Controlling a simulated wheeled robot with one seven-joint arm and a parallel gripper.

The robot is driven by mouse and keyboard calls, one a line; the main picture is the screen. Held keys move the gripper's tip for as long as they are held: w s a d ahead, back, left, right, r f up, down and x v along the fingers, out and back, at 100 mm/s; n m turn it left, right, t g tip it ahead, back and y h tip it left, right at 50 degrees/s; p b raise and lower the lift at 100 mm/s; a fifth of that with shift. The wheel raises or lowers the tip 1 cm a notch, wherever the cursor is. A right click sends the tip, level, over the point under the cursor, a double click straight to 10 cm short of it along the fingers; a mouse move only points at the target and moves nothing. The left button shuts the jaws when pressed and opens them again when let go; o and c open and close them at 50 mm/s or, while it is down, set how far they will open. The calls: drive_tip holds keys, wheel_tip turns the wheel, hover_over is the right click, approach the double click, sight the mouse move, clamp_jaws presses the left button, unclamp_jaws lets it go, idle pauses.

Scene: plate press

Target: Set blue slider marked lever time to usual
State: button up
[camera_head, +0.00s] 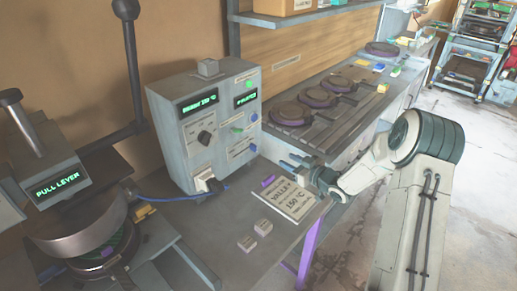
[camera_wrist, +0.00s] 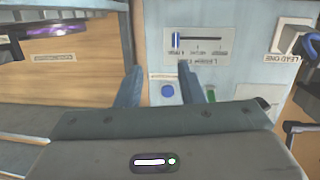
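The blue slider (camera_wrist: 176,40) sits on a labelled scale plate (camera_wrist: 210,53) on the control box. The wrist view shows the plate upside down, with the slider at its left end. In the head view the slider (camera_head: 253,148) is small, at the right end of its plate, low on the box's front. My gripper (camera_wrist: 160,74) is open and empty, its two fingers apart and pointing toward the panel. In the head view my gripper (camera_head: 291,164) is right of the box, above the bench. It looks apart from the slider. The scale's small lettering is too unclear to read.
A lever press (camera_head: 90,235) stands left; round plates (camera_head: 290,113) lie behind.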

sight(256, 148)
drive_tip(key=w+a+y+p, duration=0.1)
drive_tip(key=w+a, duration=0.2)
drive_tip(key=a, duration=0.3)
drive_tip(key=w+a+f+y+p, duration=0.1)
drive_tip(key=w+a+p, duration=0.1)
drive_tip(key=w+a, duration=0.2)
drive_tip(key=shift+w+a+y+p, duration=0.25)
drive_tip(key=shift+a+y+p, duration=0.05)
drive_tip(key=shift+a, duration=0.65)
clamp_jaws()
drive_tip(key=shift+f, duration=0.1)
